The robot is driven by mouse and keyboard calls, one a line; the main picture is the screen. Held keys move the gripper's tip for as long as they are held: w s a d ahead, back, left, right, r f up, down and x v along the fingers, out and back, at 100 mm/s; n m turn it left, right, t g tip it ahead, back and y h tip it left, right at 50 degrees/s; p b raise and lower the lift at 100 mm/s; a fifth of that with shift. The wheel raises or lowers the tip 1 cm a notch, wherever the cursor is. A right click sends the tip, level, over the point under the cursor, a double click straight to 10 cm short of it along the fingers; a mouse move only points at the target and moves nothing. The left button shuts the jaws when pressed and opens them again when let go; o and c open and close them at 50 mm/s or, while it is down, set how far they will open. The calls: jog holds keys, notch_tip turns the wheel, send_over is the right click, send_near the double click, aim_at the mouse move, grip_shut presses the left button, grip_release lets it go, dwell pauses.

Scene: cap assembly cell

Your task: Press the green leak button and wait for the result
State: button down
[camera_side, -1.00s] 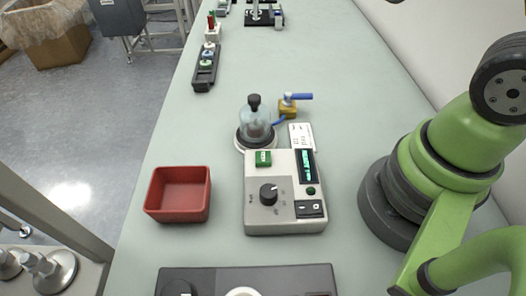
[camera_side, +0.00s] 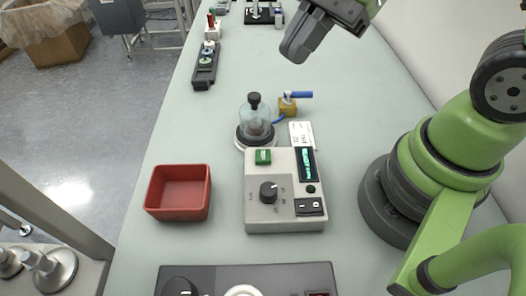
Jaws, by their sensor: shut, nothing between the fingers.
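The green leak button (camera_side: 263,157) sits at the top left of the beige tester box (camera_side: 262,216) in the middle of the table. The box has a black dial (camera_side: 268,192), a lit display (camera_side: 306,164) with green marks too small to read, and a rocker switch (camera_side: 309,207). My gripper (camera_side: 294,50) is shut and empty. It is in the air at the top of the view, above and beyond the box, apart from the button. Nothing hides the button.
A glass jar with a black knob (camera_side: 254,114) stands just behind the box, with a blue-handled brass valve (camera_side: 288,107) beside it. A red tray (camera_side: 180,212) is at left. A dark panel (camera_side: 220,276) lies in front.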

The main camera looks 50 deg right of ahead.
aim_at(262, 152)
jog(key=w+a+f+m+y, duration=0.1)
jog(key=w+f+m, duration=0.3)
jog(key=f+m, duration=0.4)
jog(key=shift+a+m+g+y, duration=0.3)
jog(key=shift+a+m, duration=0.3)
jog(key=shift+m, duration=1.1)
jog(key=shift+f, duration=0.1)
jog(key=shift+f, duration=4.3)
jog(key=shift+f, duration=0.1)
jog(key=shift+f, duration=0.3)
jog(key=shift+f, duration=0.45)
jog(key=shift+r, duration=0.9)
